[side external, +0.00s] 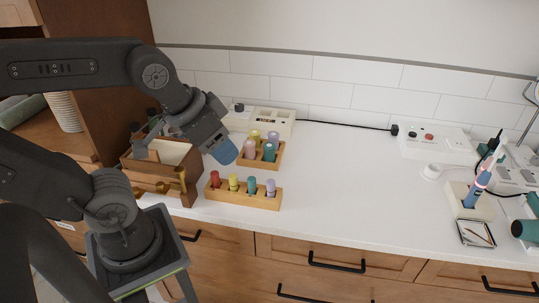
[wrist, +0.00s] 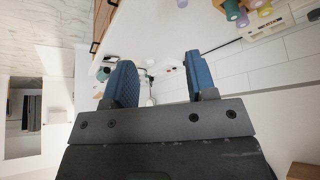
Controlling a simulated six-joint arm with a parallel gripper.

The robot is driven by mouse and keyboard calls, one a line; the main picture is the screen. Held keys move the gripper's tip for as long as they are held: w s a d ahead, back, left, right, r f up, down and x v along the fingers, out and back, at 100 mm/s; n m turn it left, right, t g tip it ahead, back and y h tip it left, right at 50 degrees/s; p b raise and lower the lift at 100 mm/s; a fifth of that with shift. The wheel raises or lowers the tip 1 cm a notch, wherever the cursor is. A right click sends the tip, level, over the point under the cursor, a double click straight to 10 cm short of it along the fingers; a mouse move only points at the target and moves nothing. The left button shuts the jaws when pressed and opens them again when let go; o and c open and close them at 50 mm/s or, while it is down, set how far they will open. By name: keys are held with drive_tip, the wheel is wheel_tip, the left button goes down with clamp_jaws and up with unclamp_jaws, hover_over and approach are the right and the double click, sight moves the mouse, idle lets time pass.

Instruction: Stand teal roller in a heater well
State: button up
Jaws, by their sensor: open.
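A teal roller (side external: 251,186) stands upright in the front wooden rack (side external: 221,199), between a yellow and a lavender one. Another teal roller (side external: 269,153) stands in the rear wooden rack (side external: 265,163), near pink, lavender and yellow ones. My gripper (side external: 222,153) has blue fingers and hangs just left of the rear rack, above the counter. In the wrist view the fingers (wrist: 160,82) are apart with nothing between them. A teal roller (wrist: 233,10) shows at the top.
A wooden organizer (side external: 160,171) with bottles stands left of the racks, close to my arm. A black cord runs from the cream box to a white power unit (side external: 437,143). A toothbrush holder (side external: 470,201) is at the right. The middle of the counter (side external: 345,185) is clear.

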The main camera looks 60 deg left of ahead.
drive_tip(key=m+g+y, duration=0.5)
drive_tip(key=m+g, duration=0.1)
drive_tip(key=m, duration=1.2)
hover_over(270, 146)
drive_tip(key=d, duration=0.5)
wheel_tip(270, 146, down, 9)
drive_tip(key=x, duration=0.8)
drive_tip(key=shift+d+f, duration=0.25)
drive_tip(key=shift+d, duration=0.05)
drive_tip(key=shift+h, duration=0.3)
drive_tip(key=shift+w+a+x, duration=0.1)
drive_tip(key=shift+a+x, duration=0.1)
drive_tip(key=shift+x, duration=1.05)
drive_tip(key=shift+w+a+x, duration=0.1)
drive_tip(key=shift+a+x, duration=0.05)
drive_tip(key=shift+x, duration=1.15)
drive_tip(key=shift+r, duration=0.15)
drive_tip(key=shift+c, duration=0.5)
drive_tip(key=c, duration=0.6)
